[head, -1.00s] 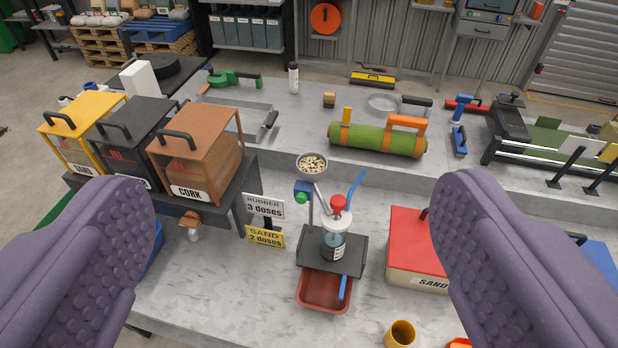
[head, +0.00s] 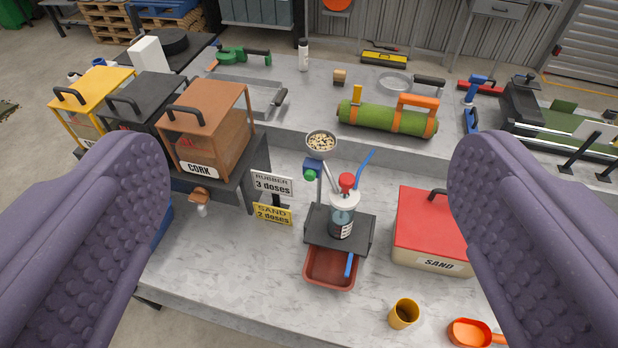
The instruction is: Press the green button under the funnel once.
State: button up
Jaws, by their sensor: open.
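The green button (head: 310,175) sits on a small blue housing (head: 312,165) just below the funnel (head: 321,142), which is a round bowl full of pale granules. The funnel stands on a thin post above a dark stand (head: 362,231). My gripper (head: 310,170) is open and empty, its two purple padded fingers wide apart at the left and right of the view. The button lies between them in the picture, farther away, and nothing touches it.
A red-capped bottle (head: 343,218) and a blue lever stand close right of the button, above a red tray (head: 330,268). Sign cards (head: 272,184) stand left. The cork bin (head: 205,130) is further left, the red-lidded sand box (head: 433,220) right. A yellow cup (head: 403,314) stands in front.

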grip_shut()
dwell(0.3)
dwell(1.4)
